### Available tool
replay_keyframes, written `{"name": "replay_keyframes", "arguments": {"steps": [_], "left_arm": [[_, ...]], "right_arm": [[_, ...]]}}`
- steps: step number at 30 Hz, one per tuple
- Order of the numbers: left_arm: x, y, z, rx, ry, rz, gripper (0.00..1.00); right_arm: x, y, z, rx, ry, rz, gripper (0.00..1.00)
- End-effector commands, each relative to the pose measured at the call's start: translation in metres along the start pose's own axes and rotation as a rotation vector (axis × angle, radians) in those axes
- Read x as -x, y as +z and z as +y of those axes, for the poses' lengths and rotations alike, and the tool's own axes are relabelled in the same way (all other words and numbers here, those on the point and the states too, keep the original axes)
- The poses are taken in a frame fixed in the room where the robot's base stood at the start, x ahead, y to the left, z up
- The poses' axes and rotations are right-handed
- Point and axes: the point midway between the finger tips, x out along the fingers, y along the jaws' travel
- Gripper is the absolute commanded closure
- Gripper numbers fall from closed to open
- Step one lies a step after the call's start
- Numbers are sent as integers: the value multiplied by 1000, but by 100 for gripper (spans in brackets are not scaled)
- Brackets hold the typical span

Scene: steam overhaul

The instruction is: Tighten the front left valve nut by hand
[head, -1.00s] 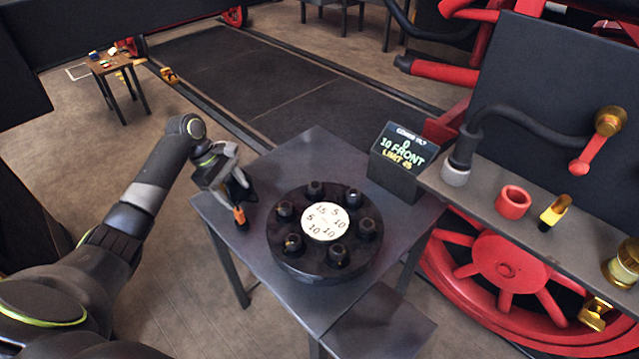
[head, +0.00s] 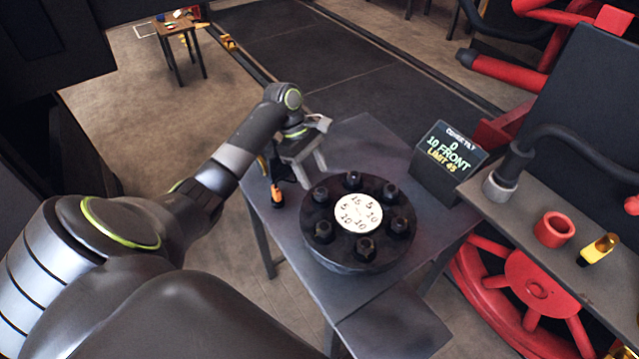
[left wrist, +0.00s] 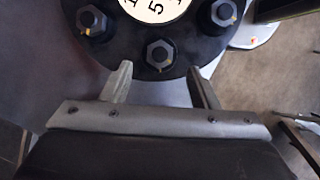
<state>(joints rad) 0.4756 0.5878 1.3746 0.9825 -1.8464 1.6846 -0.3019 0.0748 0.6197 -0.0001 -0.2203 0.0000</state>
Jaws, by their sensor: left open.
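A round black flange (head: 318,252) sits on the metal table, with a ring of dark hex nuts and a white numbered disc (head: 357,212). The near-left nut (head: 323,231) and the far-left nut (head: 320,194) both show; I cannot tell which counts as front left. My left gripper (head: 302,172) is open and empty, at the flange's far-left side. In the left wrist view the gripper (left wrist: 160,86) has its fingers apart, with one nut (left wrist: 159,54) just ahead, centred between them and not gripped. My right gripper is not in view.
A black display (head: 448,160) reads 0, 10 FRONT, LIMIT 45. An orange-and-black tool (head: 281,190) stands at the table's left edge, close to my gripper. A shelf at right holds a red ring (head: 554,229) and a brass part (head: 599,248).

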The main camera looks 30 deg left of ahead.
Motion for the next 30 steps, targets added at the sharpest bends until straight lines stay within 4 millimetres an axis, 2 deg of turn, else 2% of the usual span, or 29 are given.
{"name": "replay_keyframes", "arguments": {"steps": [3, 9, 13, 21, 30], "left_arm": [[-23, 1, 0, 2, -3, -3, 45], [-48, 0, 0, 2, -1, -1, 45], [-55, 0, 0, 1, 0, 0, 45], [-56, 0, 0, 0, 1, 1, 45], [-55, 0, 0, 0, 1, 1, 85]], "right_arm": [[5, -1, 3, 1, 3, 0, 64], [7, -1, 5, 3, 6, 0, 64], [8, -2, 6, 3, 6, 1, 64], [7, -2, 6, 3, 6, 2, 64], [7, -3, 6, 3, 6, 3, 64]]}}
